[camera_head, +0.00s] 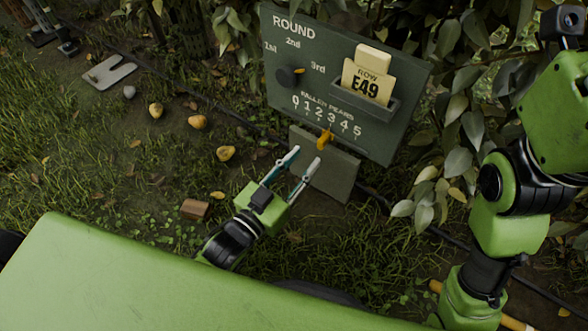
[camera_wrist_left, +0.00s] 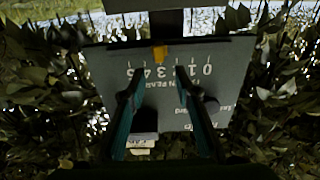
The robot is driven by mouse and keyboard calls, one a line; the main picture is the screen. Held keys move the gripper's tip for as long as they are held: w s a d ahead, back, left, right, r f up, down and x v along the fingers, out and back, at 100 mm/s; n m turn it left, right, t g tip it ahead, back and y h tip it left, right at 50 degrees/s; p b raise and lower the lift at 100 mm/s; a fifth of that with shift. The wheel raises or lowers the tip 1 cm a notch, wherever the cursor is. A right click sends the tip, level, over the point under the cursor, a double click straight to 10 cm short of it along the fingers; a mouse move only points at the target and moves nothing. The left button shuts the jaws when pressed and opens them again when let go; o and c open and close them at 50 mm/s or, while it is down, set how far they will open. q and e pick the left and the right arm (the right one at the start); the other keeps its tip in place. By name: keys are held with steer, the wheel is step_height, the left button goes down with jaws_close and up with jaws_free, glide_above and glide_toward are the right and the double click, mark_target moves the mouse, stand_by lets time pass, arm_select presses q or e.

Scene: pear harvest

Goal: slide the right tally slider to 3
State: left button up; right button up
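A dark green tally board (camera_head: 400,135) stands in front of me. Its yellow slider (camera_head: 325,139) sits under the "FALLEN PEARS" scale (camera_head: 325,115), which runs from 0 to 5. It is in line with the 3, as far as I can tell. The slider also shows in the left wrist view (camera_wrist_left: 160,53), where the board is upside down. My left gripper (camera_head: 304,157) is open and empty, just below and in front of the slider. In the wrist view its fingers (camera_wrist_left: 160,73) are spread either side of the slider's line, apart from it. My right gripper is out of view.
Leafy branches (camera_head: 450,110) crowd the board's right side.

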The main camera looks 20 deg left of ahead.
arm_select(q)
steer(key=shift+v, duration=1.6)
